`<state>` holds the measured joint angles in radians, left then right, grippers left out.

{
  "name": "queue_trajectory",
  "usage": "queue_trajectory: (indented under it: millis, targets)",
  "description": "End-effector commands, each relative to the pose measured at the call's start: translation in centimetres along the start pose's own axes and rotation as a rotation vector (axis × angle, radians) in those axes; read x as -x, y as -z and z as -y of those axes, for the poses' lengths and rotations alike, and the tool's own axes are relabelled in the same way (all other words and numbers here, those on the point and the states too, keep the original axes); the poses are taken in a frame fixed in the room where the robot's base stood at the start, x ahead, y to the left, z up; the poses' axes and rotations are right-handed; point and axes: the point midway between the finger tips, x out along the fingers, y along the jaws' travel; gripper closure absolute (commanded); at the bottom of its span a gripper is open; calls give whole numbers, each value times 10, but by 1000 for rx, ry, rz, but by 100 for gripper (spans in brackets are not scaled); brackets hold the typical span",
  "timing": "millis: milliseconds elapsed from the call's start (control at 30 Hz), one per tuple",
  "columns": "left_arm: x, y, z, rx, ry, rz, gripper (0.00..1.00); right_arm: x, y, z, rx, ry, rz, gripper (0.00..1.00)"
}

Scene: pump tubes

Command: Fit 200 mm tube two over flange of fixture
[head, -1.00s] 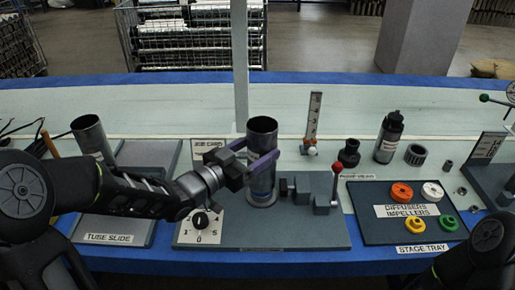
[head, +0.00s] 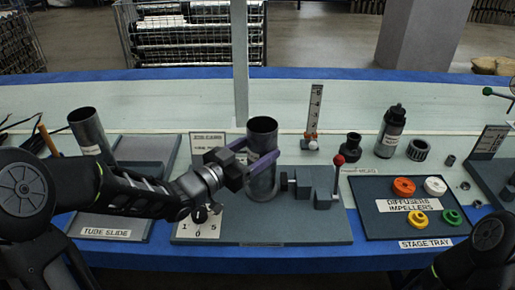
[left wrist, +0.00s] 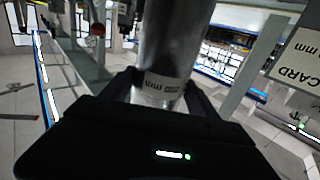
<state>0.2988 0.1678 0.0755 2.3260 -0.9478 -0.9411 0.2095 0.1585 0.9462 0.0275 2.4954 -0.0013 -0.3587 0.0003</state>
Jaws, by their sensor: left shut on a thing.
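The 200 mm tube (head: 262,132) is a grey metal cylinder with an open top, standing upright at the fixture (head: 290,232) in the head view. My left gripper (head: 257,168) is shut around its middle, with purple fingers on both sides. In the left wrist view the tube (left wrist: 172,45) rises between the jaws, and its label shows "200 mm" upside down. The tube's lower end is over the fixture's base; the flange is hidden, so I cannot tell how they meet. My right gripper is not in view; only part of my right arm shows at the lower right.
A red-knobbed lever (head: 338,160) stands right of the held tube. The stage tray (head: 380,222) holds coloured rings. A bottle (head: 391,130) and a scale post (head: 315,112) stand behind.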

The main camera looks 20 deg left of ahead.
Motion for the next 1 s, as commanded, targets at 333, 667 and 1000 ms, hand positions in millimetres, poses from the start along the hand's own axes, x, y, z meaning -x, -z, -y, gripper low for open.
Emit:
queue_trajectory:
  millis: [333,667,1000]
  targets:
    - [0,-8,0,-1,0,-3,97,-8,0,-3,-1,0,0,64]
    - [0,-16,0,-1,0,-3,97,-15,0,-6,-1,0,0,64]
    - [0,-18,0,-1,0,-2,16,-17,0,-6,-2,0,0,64]
